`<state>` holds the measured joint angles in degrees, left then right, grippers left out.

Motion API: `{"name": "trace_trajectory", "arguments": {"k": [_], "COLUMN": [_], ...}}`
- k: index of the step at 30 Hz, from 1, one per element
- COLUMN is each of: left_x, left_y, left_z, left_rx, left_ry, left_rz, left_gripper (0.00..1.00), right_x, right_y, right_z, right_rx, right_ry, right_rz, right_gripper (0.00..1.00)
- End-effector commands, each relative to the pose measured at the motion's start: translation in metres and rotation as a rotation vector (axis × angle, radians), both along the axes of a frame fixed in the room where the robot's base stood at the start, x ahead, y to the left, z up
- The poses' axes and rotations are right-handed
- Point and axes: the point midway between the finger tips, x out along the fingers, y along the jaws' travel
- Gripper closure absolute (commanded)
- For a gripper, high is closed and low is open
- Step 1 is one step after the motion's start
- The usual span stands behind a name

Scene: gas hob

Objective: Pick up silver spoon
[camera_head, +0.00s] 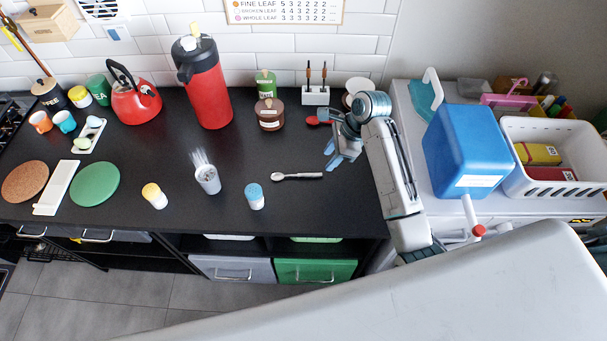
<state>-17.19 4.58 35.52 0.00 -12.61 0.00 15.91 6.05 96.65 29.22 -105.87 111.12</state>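The silver spoon (297,176) lies flat on the black counter (230,150), its bowl to the left and its handle to the right. My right gripper (331,158) is just up and right of the handle's end, with its blue fingertips spread apart. It looks open and empty, and a small gap shows between it and the spoon. My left gripper is out of view.
A blue-lidded shaker (254,196) stands left of the spoon, with a metal cup (208,179) farther left. A red spoon (317,120), brown jar (269,114) and red flask (204,85) are behind. The blue container (470,145) stands right of my arm.

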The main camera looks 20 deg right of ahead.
Motion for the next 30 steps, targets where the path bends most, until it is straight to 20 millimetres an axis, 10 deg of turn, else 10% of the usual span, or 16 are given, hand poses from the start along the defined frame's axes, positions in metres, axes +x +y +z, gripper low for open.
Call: {"name": "trace_trajectory", "arguments": {"k": [30], "left_x": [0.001], "left_y": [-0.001], "left_z": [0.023], "left_rx": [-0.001], "left_ry": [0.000], "left_rz": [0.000], "left_gripper": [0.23], "right_x": [0.013], "right_y": [0.029], "right_z": [-0.081], "right_rx": [-0.004], "right_ry": [-0.003], "right_rz": [0.003], "right_gripper": [0.65]}}
